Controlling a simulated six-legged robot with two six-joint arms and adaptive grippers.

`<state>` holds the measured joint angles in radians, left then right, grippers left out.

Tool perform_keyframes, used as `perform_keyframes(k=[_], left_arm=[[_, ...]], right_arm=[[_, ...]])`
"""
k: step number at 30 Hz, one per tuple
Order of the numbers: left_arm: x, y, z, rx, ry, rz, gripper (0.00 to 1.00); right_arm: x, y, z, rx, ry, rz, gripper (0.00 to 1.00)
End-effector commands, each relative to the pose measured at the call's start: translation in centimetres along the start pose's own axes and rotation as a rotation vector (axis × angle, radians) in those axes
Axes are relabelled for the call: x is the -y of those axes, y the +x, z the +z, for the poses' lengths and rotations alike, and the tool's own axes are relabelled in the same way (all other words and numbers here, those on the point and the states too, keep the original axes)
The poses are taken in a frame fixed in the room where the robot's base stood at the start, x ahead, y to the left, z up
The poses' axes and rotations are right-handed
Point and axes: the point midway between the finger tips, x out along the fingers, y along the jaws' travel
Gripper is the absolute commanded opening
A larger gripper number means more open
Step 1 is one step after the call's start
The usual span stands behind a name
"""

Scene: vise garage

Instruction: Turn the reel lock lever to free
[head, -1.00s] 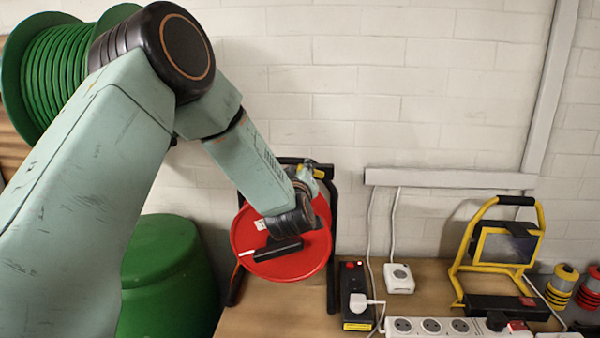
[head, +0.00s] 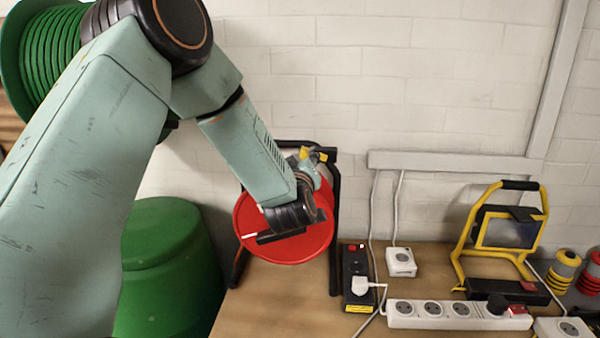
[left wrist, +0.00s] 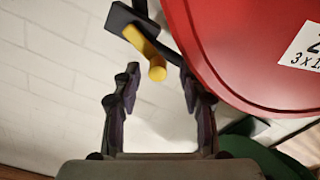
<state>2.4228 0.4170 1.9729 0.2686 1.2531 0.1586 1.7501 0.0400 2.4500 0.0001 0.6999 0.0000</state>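The cable reel (head: 290,250) is a red disc in a black frame, standing on the bench against the wall. In the left wrist view its red face (left wrist: 240,70) fills the upper right. The lock lever (left wrist: 150,55), a yellow grip with a black bar, shows beside the reel's rim, with its yellow end in line with the gap between my fingertips. My left gripper (left wrist: 158,75) is open, with nothing visibly clamped. In the head view my left wrist hides part of the reel, and I cannot clearly tell the lever from the gripper there. My right gripper is out of view.
A black switch box (head: 356,275) with a white plug, a white socket strip (head: 455,315) and a yellow work lamp (head: 500,235) stand on the bench to the right. A green barrel (head: 165,270) stands left. The white wall is close behind the reel.

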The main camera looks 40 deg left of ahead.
Motion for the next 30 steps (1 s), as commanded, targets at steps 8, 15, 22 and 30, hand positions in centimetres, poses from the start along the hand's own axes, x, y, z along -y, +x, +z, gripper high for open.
perform_keyframes(k=[8,15,22,30], left_arm=[[-0.1,-5.2,0.0,0.002,0.003,0.003,0.43],[-0.1,-8.5,0.1,0.002,0.002,0.002,0.43],[-0.1,-9.3,0.0,0.001,0.001,0.002,0.43],[0.0,-9.3,0.0,0.0,0.001,0.001,0.43]], right_arm=[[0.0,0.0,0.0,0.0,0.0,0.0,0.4],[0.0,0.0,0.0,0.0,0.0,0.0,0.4],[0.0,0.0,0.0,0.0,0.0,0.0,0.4],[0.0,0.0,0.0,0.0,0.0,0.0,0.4]])
